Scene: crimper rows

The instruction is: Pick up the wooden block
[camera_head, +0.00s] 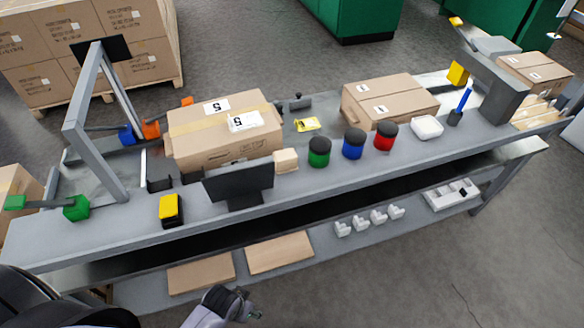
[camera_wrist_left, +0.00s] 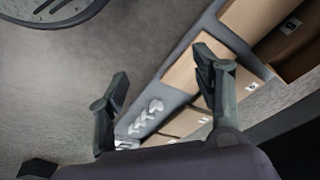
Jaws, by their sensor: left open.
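The small light wooden block (camera_head: 286,160) sits on the grey bench top, just right of the dark monitor and in front of the large cardboard box. My left gripper (camera_head: 245,301) is low in front of the bench, near the lower shelf, well apart from the block. In the left wrist view my left gripper's two fingers (camera_wrist_left: 163,70) are spread apart with nothing between them. The block cannot be made out in the left wrist view. My right gripper is not in view.
The monitor (camera_head: 240,185) stands close beside the block. A large box (camera_head: 225,135) is behind it. Green (camera_head: 319,152), blue (camera_head: 353,144) and red (camera_head: 385,136) containers stand to its right. The lower shelf holds flat brown boards (camera_head: 280,253) and several white parts (camera_head: 378,217).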

